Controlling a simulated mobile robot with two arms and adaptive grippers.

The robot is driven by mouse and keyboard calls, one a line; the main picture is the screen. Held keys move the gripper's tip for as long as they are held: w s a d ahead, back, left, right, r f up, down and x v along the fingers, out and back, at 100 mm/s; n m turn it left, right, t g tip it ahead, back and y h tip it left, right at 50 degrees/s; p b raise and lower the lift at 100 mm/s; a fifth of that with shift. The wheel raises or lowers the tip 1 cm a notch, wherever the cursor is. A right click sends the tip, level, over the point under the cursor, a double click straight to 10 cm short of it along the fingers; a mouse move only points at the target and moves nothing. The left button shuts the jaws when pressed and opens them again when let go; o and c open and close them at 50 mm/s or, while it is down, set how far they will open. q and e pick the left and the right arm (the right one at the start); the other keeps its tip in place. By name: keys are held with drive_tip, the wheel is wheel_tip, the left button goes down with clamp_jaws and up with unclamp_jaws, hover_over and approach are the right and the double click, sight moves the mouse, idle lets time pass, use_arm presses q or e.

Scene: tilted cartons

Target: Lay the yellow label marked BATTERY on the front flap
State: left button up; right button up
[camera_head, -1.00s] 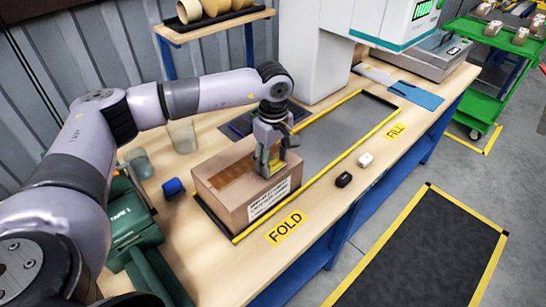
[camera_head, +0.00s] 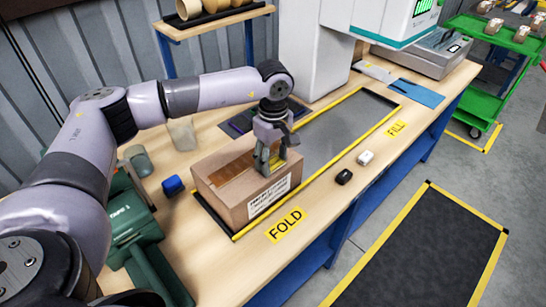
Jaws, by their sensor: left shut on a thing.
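My left gripper (camera_head: 270,160) is over the right part of a brown carton's top and is shut on a small yellow piece, the label (camera_head: 275,158). The wording on the label is too small to read. The carton (camera_head: 228,187) sits on the bench with brown tape along its top and a white printed sheet (camera_head: 269,195) on its front side. I cannot tell whether the label touches the carton. The gripper hides part of the carton's top. My right gripper is not in view.
A black item (camera_head: 343,176) and a white item (camera_head: 365,157) lie on the bench's front part, right of the carton. A blue item (camera_head: 173,186) and a green tape machine (camera_head: 130,215) stand left. The grey mat (camera_head: 345,125) behind right is clear.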

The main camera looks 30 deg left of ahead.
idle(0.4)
use_arm(q)
drive_tip(key=o, duration=0.7)
drive_tip(key=shift+o, duration=0.7)
drive_tip(key=o, duration=0.5)
drive_tip(key=shift+c, duration=0.2)
drive_tip(key=shift+r+p, duration=1.85)
drive_tip(key=shift+r, duration=1.65)
